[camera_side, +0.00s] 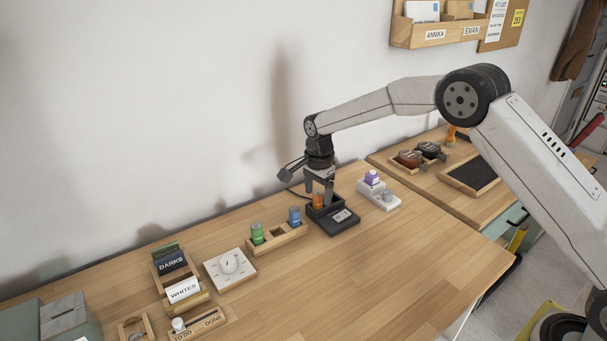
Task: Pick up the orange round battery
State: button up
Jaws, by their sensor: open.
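The orange round battery (318,200) stands upright in a dark grey holder (341,224) near the back of the wooden table. My gripper (318,190) points down right above the holder, with its fingers at the battery's upper part. It is open. The fingers partly cover the battery, and I cannot tell whether they touch it.
A wooden rack (287,240) left of the holder carries a green cylinder (257,233) and a blue cylinder (295,215). A white device (378,197) with a purple-topped item stands right of it. A dial box (229,268) is further left. The table's front right is clear.

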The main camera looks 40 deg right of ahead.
jog(key=shift+f, duration=1.05)
jog(key=shift+c, duration=0.2)
grip_shut()
